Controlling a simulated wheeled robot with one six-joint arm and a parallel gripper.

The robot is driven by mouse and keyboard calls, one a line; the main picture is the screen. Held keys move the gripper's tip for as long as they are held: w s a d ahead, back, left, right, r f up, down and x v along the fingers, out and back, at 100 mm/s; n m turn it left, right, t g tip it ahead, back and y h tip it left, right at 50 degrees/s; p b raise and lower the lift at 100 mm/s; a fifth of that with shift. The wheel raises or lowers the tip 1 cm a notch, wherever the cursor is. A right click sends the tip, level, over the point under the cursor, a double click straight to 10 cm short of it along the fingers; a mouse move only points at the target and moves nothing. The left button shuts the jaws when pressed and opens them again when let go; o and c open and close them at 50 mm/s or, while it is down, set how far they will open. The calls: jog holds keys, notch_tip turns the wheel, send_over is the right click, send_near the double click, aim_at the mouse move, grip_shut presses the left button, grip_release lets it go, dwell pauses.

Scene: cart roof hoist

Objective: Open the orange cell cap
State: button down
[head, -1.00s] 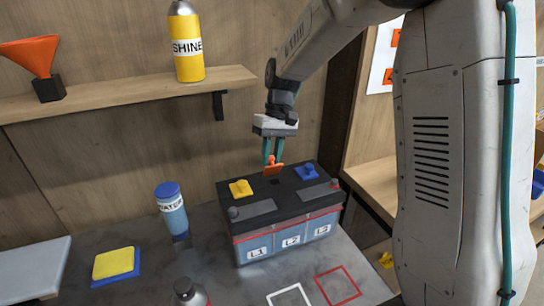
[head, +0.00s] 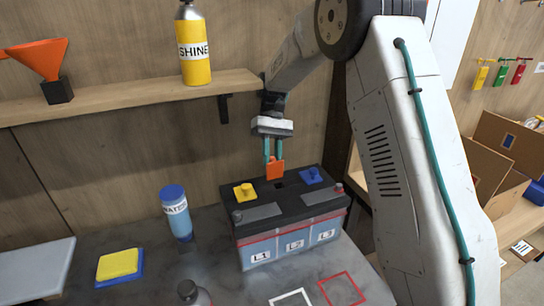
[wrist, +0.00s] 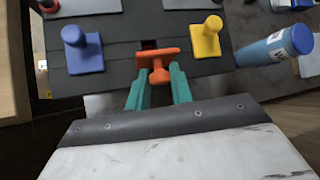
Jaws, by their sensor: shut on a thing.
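The orange cell cap (head: 275,169) is between the fingertips of my gripper (head: 273,156), which is shut on it. The cap is tilted and held above the black top of the battery (head: 262,214), apart from it. A dark opening shows in the battery top just below the cap, between the yellow cap (head: 245,192) and the blue cap (head: 311,176), which both sit on the battery. In the wrist view the orange cap (wrist: 157,62) is at the tips of the teal fingers (wrist: 158,78), with part of the opening showing behind it.
A blue water bottle (head: 176,215) stands left of the battery. A yellow and blue sponge-like block (head: 118,264) lies at the front left. A shelf (head: 130,98) above holds a yellow SHINE bottle (head: 194,52) and an orange funnel (head: 40,58). White and red outlined squares (head: 341,290) on the bench are bare.

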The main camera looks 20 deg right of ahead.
aim_at(273, 162)
jog(key=c, duration=1.2)
grip_release()
jog(key=shift+c, duration=0.2)
jog(key=r, duration=0.3)
jog(key=shift+s+r, duration=0.35)
jog(key=shift+r, duration=0.05)
jog(key=s+r, duration=0.1)
jog(key=s, duration=1.4)
jog(key=shift+s, duration=0.15)
jog(key=shift+r, duration=0.1)
